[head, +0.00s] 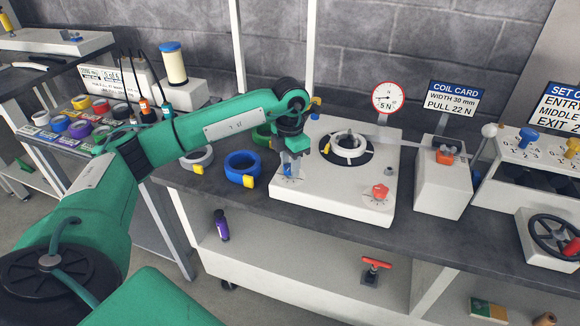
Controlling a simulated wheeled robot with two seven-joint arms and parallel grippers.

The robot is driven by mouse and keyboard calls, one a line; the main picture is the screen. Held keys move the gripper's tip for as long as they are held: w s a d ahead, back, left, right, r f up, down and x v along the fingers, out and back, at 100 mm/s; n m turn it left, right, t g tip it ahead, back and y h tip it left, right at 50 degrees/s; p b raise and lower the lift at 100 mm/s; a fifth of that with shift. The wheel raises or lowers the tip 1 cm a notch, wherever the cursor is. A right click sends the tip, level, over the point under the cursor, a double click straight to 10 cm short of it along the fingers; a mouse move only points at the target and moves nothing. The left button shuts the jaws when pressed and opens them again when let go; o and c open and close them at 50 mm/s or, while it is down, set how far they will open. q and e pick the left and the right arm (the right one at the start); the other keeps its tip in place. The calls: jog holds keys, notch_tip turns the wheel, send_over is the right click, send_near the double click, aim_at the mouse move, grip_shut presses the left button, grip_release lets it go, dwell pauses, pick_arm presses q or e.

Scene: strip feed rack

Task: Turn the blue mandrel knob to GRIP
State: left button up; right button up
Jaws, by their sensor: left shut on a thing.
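The white feed unit (335,200) stands on the dark bench near the middle of the head view. The blue mandrel knob (289,171) is at its front left corner, over a small dial with markings too small to read. My left gripper (290,167) points down over the knob, its fingers shut on it. The fingers and wrist cover much of the knob, so I cannot tell its setting. My right gripper is not in view.
A white ring sits on the unit's black disc (370,150), and a red knob (380,191) is at its front right. A blue coil (242,166) and a grey coil (197,157) lie left of the unit. A gauge (389,98) stands behind.

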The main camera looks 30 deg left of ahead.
pick_arm(q)
jog(key=m+b, duration=0.3)
jog(key=m, duration=0.5)
jog(key=shift+m+b, duration=0.3)
jog(key=shift+m, duration=0.9)
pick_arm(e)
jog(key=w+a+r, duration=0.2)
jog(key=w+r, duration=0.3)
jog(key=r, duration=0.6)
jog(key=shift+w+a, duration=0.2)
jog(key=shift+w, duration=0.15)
pick_arm(q)
jog(key=o, duration=1)
jog(key=shift+r, duration=0.1)
notch_tip(320, 180, up, 14)
jog(key=shift+f, duration=0.2)
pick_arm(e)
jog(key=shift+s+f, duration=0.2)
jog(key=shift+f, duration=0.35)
